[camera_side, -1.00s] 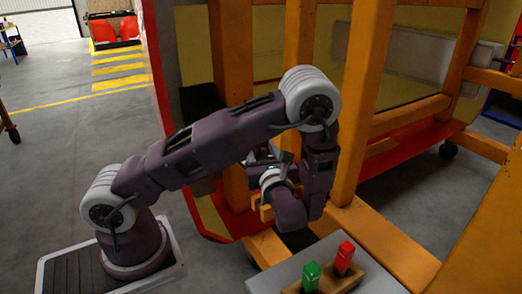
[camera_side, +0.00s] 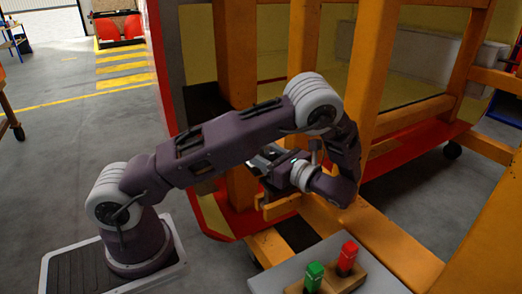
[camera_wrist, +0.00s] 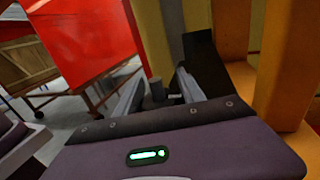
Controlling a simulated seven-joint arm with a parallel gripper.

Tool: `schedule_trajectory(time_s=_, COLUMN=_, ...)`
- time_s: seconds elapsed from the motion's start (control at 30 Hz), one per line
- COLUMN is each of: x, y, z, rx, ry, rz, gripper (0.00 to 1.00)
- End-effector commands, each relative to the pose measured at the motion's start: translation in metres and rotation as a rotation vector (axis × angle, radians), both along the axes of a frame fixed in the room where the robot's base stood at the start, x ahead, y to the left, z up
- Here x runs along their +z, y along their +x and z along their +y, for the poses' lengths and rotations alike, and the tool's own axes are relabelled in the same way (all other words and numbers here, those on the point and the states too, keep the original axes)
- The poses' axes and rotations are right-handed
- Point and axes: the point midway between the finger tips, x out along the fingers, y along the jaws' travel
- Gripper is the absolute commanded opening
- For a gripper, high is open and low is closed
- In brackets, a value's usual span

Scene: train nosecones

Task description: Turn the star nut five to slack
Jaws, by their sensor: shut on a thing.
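My gripper (camera_side: 262,162) is beside an orange upright of the frame in the side view, partly hidden behind my arm. In the wrist view its two pale grey fingers (camera_wrist: 158,92) stand on either side of a short grey round part (camera_wrist: 156,89). The jaws are closed on this part, which appears to be the star nut. Its star shape and any number on it cannot be made out. The nut is hidden in the side view.
Orange posts (camera_side: 365,75) and lower beams (camera_side: 385,240) crowd around my wrist. A red-edged yellow shell (camera_side: 215,215) stands behind them. Open floor (camera_side: 70,160) lies left.

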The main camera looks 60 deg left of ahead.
Motion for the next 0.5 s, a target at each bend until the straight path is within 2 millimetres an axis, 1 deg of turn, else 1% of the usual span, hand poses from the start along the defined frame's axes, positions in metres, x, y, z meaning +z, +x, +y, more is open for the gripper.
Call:
schedule_trajectory(time_s=0.2, x=0.0, y=-0.005, z=-0.002, rx=0.205, ry=0.001, rz=-0.004, gripper=0.06)
schedule_trajectory(time_s=0.5, x=0.0, y=-0.011, z=-0.006, rx=0.462, ry=0.003, rz=-0.003, gripper=0.06)
